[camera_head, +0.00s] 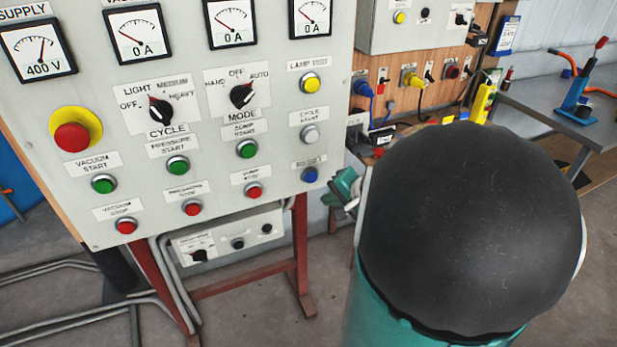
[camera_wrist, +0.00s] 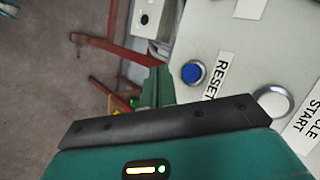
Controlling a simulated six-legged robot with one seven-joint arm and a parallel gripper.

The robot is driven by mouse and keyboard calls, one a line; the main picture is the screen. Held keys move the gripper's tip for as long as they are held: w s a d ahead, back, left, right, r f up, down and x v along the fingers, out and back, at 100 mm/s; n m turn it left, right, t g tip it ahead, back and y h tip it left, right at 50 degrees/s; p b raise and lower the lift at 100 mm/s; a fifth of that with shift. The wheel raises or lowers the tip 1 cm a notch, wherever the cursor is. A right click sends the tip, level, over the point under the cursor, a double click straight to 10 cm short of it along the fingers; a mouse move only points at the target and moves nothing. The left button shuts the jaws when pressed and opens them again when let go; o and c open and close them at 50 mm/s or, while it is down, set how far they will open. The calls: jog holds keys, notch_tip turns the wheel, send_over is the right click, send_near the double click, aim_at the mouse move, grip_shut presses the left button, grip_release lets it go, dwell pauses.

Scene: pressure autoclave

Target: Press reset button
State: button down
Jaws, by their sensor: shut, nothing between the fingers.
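The reset button (camera_head: 310,175) is a round blue button in a metal ring, at the lower right of the grey control panel (camera_head: 225,120), below the white cycle start button (camera_head: 310,134). The wrist view shows the blue button (camera_wrist: 192,73) beside its RESET label (camera_wrist: 216,80). My gripper (camera_head: 343,187) is shut and empty, partly hidden behind my arm, just right of the panel's edge. In the wrist view my gripper's teal fingers (camera_wrist: 158,86) are left of the button, with a visible gap in the picture. The depth distance to the panel is unclear.
Red stop buttons, green start buttons and dials fill the panel. A red emergency button (camera_head: 72,137) is at its left. A red stand (camera_head: 301,250) and a small grey box (camera_head: 228,237) are below. A workbench (camera_head: 540,105) is at the right.

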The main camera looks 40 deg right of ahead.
aim_at(310, 183)
jog(key=shift+w+d, duration=0.25)
jog(key=shift+w, duration=0.65)
jog(key=shift+w+d, duration=0.3)
jog(key=shift+w, duration=0.55)
jog(key=shift+w+d, duration=0.25)
jog(key=shift+w, duration=0.65)
jog(key=shift+w, duration=0.1)
jog(key=shift+w+d, duration=0.1)
jog(key=shift+w, duration=0.2)
jog(key=shift+w+d, duration=0.1)
jog(key=shift+w, duration=0.35)
dwell(0.5)
dwell(0.3)
jog(key=shift+s+a, duration=0.25)
jog(key=shift+s, duration=0.6)
jog(key=shift+s+a, duration=0.25)
jog(key=shift+s, duration=0.55)
jog(key=shift+s+a, duration=0.2)
jog(key=shift+s, duration=0.6)
jog(key=shift+s+a, duration=0.25)
jog(key=shift+s, duration=0.55)
